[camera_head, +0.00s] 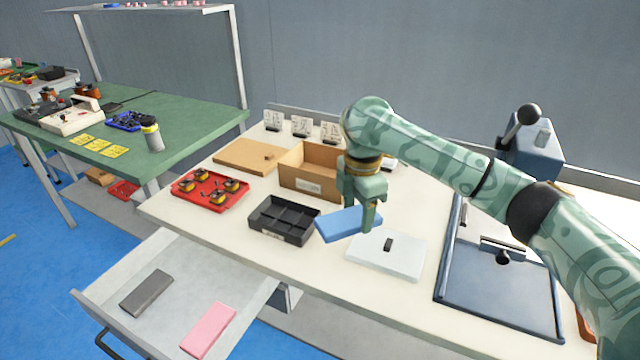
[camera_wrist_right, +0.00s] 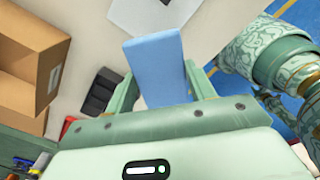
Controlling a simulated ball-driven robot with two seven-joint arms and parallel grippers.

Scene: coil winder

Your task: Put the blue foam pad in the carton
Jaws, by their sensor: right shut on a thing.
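The blue foam pad (camera_head: 345,224) is a flat block held by my right gripper (camera_head: 368,220) above the table, between the black divided tray and the white flat box. In the right wrist view the blue foam pad (camera_wrist_right: 157,68) sits between the two green fingers of my right gripper (camera_wrist_right: 163,88), which is shut on it. The carton (camera_head: 309,171) is an open brown box behind the pad, partly hidden by my right gripper. In the right wrist view the carton (camera_wrist_right: 48,75) shows at the left. My left gripper is not in view.
A black divided tray (camera_head: 284,236) and a red tray (camera_head: 180,203) with several coils stand left of the pad. A white flat box (camera_head: 386,266) lies below it. A blue-grey machine base (camera_head: 500,290) is at right. An open drawer (camera_head: 165,325) holds grey and pink pads.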

